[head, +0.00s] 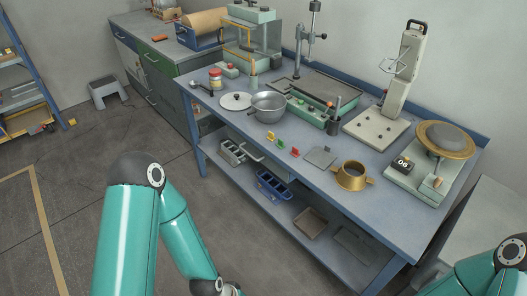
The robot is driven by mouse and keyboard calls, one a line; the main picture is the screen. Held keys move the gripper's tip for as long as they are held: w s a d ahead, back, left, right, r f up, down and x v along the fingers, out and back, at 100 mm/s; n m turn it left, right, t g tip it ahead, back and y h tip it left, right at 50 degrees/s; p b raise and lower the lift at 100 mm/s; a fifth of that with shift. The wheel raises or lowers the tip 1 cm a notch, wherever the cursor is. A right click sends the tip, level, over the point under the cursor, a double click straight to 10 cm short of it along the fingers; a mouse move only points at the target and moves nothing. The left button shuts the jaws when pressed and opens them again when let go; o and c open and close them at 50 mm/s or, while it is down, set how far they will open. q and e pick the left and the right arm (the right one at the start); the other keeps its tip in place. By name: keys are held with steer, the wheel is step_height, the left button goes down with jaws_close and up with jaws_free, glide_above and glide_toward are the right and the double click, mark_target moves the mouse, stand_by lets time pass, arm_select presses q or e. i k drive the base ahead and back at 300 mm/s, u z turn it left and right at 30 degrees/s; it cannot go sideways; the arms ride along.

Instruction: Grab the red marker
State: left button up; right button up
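A small red piece (295,152), which looks like the red marker, is on the blue bench top (312,180) near its front edge. It is at the right end of a short row with a green piece (281,144) and a yellow piece (270,135). They are too small to make out their exact shape. My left arm comes up from the bottom left and bends down out of the picture; its gripper is not visible. Only a part of my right arm shows at the bottom right corner, and its gripper is not visible. Both arms are apart from the red piece.
A metal pot (268,107) and a white plate (236,101) stand left of the row. A grey flat plate (320,157) and a brass cup (351,176) are to its right. A scale (420,178) stands at the right end. The lower shelf holds a blue caddy (272,185).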

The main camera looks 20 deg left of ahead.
mark_target(295, 153)
steer(key=z, duration=0.1)
steer(key=i, duration=0.25)
steer(key=u, duration=2.65)
steer(key=k, duration=1.1)
steer(key=z, duration=0.8)
steer(key=i, duration=1.3)
steer(key=z, duration=0.6)
steer(key=i, duration=0.35)
steer(key=z, duration=0.05)
